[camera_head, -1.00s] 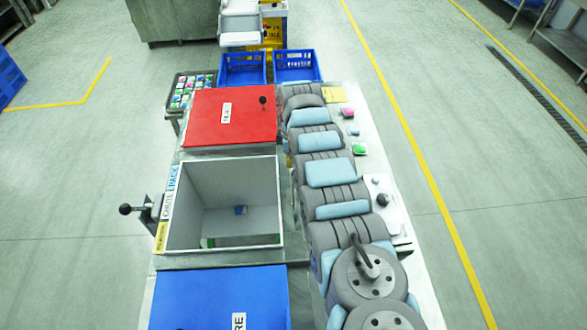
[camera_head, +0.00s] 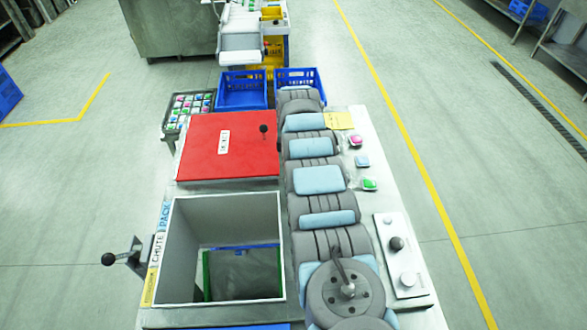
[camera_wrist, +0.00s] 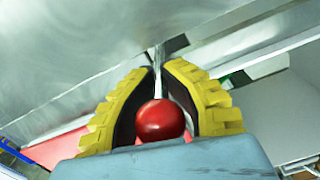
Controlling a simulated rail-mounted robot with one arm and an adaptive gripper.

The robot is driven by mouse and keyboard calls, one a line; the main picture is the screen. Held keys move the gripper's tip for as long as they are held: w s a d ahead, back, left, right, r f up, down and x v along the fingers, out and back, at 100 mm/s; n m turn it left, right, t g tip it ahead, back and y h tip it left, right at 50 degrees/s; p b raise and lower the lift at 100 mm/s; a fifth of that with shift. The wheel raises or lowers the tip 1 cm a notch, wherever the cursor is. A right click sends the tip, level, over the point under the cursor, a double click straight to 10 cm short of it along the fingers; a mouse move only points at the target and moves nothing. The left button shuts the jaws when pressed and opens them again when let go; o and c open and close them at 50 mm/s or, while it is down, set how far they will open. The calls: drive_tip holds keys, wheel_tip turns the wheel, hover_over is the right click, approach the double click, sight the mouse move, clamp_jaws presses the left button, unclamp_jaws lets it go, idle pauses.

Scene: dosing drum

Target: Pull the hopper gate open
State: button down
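The hopper (camera_head: 218,222) is an open grey-walled box at lower left in the head view. Its floor has a large opening (camera_head: 242,275) with a green edge on the left and a blue edge at the back. In the wrist view a red ball knob (camera_wrist: 162,121) on a thin metal rod (camera_wrist: 158,72) sits between the yellow fingers of my gripper (camera_wrist: 158,68). The fingers curve around the knob and their tips close in near the rod. My gripper is hidden in the head view. The gate plate itself is not clearly seen.
A lever with a black ball (camera_head: 108,258) sticks out left of the hopper. A red lid (camera_head: 222,160) lies behind it. My grey and blue arm runs along the right side. A control panel (camera_head: 401,258) is beyond the arm. Blue crates (camera_head: 241,90) stand at the back.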

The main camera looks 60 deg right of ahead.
drive_tip(key=shift+d, duration=0.1)
drive_tip(key=c, duration=1.6)
unclamp_jaws()
drive_tip(key=shift+c, duration=0.2)
drive_tip(key=o, duration=0.6)
drive_tip(key=shift+w+d, duration=0.15)
drive_tip(key=shift+c, duration=0.2)
drive_tip(key=shift+r, duration=0.15)
wheel_tip(320, 180, up, 12)
drive_tip(key=shift+f, duration=0.1)
